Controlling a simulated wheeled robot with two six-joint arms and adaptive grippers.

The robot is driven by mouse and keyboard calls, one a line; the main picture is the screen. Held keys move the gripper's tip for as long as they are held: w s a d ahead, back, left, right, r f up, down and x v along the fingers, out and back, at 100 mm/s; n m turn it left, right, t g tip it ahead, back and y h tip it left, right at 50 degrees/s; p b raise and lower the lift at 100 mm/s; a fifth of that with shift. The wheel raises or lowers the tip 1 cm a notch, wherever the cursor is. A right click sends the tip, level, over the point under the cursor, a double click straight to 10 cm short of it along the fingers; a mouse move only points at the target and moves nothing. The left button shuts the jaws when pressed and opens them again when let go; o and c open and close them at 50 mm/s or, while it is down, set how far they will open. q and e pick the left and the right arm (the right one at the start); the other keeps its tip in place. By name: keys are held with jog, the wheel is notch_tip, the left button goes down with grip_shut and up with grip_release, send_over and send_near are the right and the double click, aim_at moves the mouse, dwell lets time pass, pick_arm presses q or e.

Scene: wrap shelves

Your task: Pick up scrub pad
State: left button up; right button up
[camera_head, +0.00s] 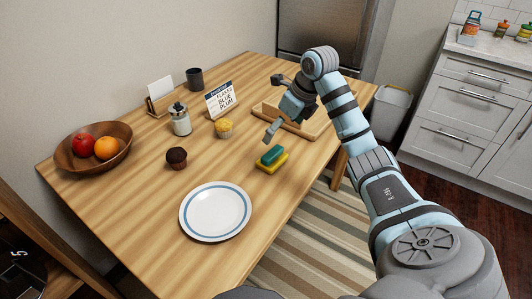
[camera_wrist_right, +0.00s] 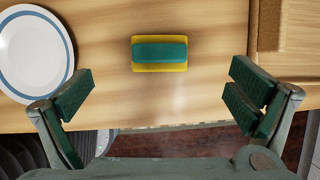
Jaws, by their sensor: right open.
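The scrub pad (camera_head: 271,159) is a yellow sponge with a green top, lying flat on the wooden table near its front edge. In the right wrist view the scrub pad (camera_wrist_right: 159,53) lies ahead of the fingers, roughly midway between them and apart from both. My right gripper (camera_head: 273,104) is open and empty above the table, behind the pad in the head view. Its two spread fingers also show in the right wrist view (camera_wrist_right: 160,108). My left gripper is not in view.
A white plate with a blue ring (camera_head: 215,211) lies left of the pad. A wooden board (camera_head: 316,128) is to the right. A muffin (camera_head: 176,157), yellow cupcake (camera_head: 223,128), glass jar (camera_head: 180,120), sign (camera_head: 221,100) and fruit bowl (camera_head: 117,132) stand farther back and left.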

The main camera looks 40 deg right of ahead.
aim_at(272, 152)
jog(key=x, duration=0.2)
jog(key=b+x, duration=0.1)
jog(key=x, duration=0.3)
jog(key=shift+s+a+f+b, duration=0.1)
jog(key=shift+s+a+b, duration=0.1)
jog(key=shift+a+b, duration=0.15)
jog(key=x, duration=0.1)
jog(key=b+x, duration=0.1)
jog(key=x, duration=0.1)
jog(key=b+x, duration=0.1)
jog(key=x, duration=0.1)
jog(key=shift+s+d+f, duration=0.3)
jog(key=shift+d, duration=0.05)
jog(key=shift+w+f, duration=0.1)
jog(key=shift+f, duration=0.15)
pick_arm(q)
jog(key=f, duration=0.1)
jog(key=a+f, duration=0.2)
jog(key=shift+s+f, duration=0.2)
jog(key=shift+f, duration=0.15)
pick_arm(e)
jog(key=shift+c, duration=0.2)
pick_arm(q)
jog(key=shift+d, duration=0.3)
pick_arm(e)
jog(key=shift+r, duration=0.1)
jog(key=c, duration=1)
jog(key=shift+c, duration=0.2)
